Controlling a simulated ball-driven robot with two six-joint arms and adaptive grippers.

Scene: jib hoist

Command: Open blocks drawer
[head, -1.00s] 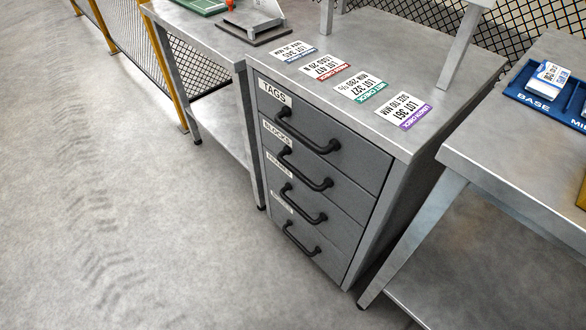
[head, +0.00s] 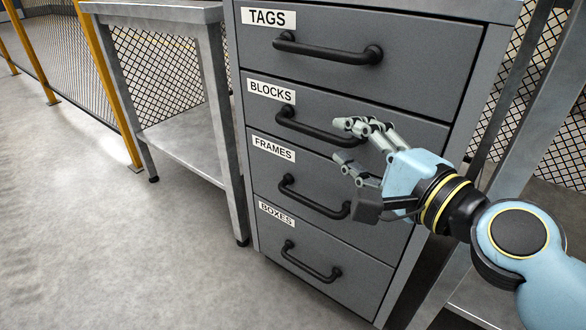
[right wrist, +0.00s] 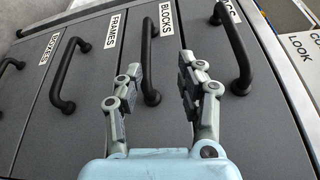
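The blocks drawer (head: 410,131) is the second from the top in a grey cabinet and is shut. Its label reads BLOCKS, and its black bar handle (head: 300,127) is partly covered at the right by my right gripper. My right gripper (head: 342,141) is open in front of the drawer, its fingers spread above and below the handle's right part. In the right wrist view the blocks handle (right wrist: 148,60) lies between the two open fingers (right wrist: 155,92); I cannot tell if they touch it. My left gripper is not in view.
The tags drawer (head: 420,50) above and the frames drawer (head: 268,175) and boxes drawer (head: 350,283) below are shut, each with a black handle. A metal table (head: 185,150) stands at the left. The floor (head: 100,240) in front is clear.

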